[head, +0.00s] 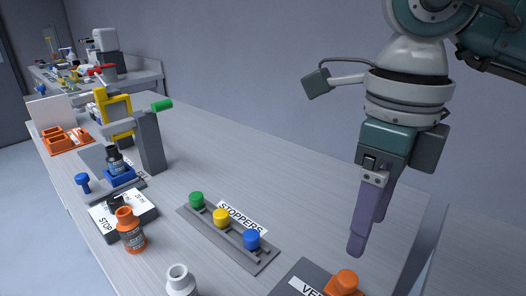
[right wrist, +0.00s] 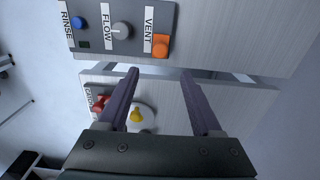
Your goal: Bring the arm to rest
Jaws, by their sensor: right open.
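My right arm comes in from the top right of the head view. Its gripper (head: 366,222) points down over the right part of the bench, above and apart from an orange vent button (head: 346,281). In the right wrist view the two purple fingers of the gripper (right wrist: 160,75) stand apart with nothing held between them. Past the fingertips is the grey panel (right wrist: 143,42) with a blue rinse button (right wrist: 78,22), a flow knob (right wrist: 121,31) and the orange vent button (right wrist: 161,45). My left gripper is not in view.
The stoppers rack (head: 262,262) holds green, yellow and blue stoppers. An orange bottle (head: 130,232) and a white bottle (head: 180,281) stand nearby. A grey post (head: 149,145) with a green handle (head: 162,105) rises at left. The bench behind the rack is clear.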

